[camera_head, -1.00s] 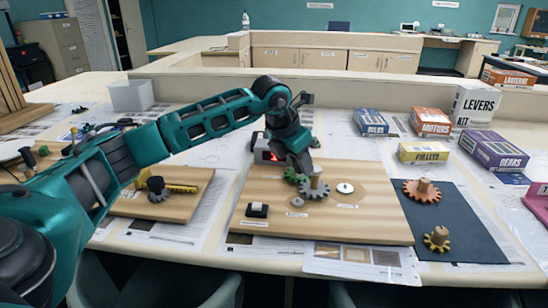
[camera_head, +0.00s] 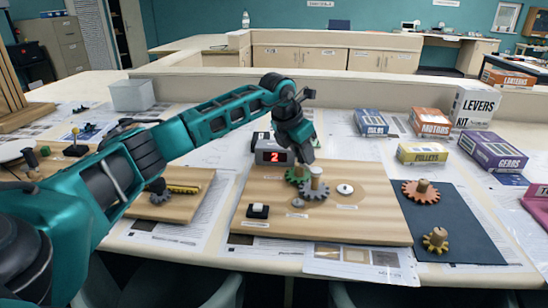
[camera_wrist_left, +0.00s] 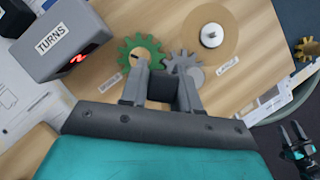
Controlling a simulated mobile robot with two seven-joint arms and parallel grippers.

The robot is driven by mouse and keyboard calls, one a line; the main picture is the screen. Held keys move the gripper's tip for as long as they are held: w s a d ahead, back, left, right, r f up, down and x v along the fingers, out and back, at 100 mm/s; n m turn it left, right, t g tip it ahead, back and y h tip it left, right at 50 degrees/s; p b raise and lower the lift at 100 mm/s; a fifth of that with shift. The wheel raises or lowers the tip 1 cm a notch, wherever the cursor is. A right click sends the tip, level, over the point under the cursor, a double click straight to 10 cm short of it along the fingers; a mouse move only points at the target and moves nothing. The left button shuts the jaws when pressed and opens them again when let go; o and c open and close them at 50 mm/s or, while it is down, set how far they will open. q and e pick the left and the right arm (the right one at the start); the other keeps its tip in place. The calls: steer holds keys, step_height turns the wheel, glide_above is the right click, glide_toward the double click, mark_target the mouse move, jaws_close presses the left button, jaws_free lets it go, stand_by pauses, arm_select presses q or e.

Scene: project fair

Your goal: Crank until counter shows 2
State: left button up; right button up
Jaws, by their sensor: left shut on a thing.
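The counter (camera_head: 272,150), a grey box labelled TURNS, shows a red 2 in the head view; it also shows in the wrist view (camera_wrist_left: 68,42). A green gear (camera_wrist_left: 140,52) meshes with a grey gear (camera_wrist_left: 184,64) on the wooden board (camera_head: 370,225). My left gripper (camera_head: 308,158) is shut on the crank handle, seen from above in the wrist view (camera_wrist_left: 163,72); the fingers mostly hide the grip there. My right gripper (camera_wrist_left: 292,132) is open and empty at the wrist view's lower right.
A white disc (camera_head: 345,189) and a black switch (camera_head: 258,210) sit on the board. A dark mat (camera_head: 465,225) with an orange gear (camera_head: 421,192) and a yellow gear (camera_head: 435,239) lies right. Several kit boxes (camera_head: 493,152) stand behind. Another board (camera_head: 180,230) is left.

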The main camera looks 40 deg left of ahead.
arm_select(q)
steer(key=shift+w+d+f, duration=0.1)
steer(key=shift+d, duration=0.05)
stand_by(0.6)
steer(key=o, duration=1.1)
steer(key=shift+f, duration=0.1)
steer(key=shift+p+v, duration=0.5)
steer(key=shift+v, duration=3.65)
steer(key=shift+w, duration=0.1)
